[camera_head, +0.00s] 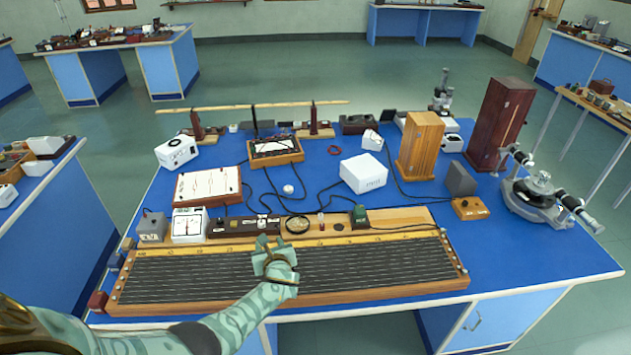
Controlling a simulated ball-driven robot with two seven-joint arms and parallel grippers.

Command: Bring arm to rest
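My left arm comes in from the lower left in the head view, and its pale green patterned gripper (270,243) is over the long wire board (390,272) near the bench's front edge. The fingers point away from me, toward the back of the board near a round lens-like disc (297,224). I see nothing clearly held, but the fingers are too small to tell whether they are open or shut. I cannot tell whether the gripper touches the board. My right arm and gripper are not in view.
The blue bench (560,255) carries meters, a white box (363,173), wooden boxes (421,146) and a spectrometer (540,190) at the right. Loose wires cross its middle. Other benches (135,65) stand behind and to the sides, with open floor between.

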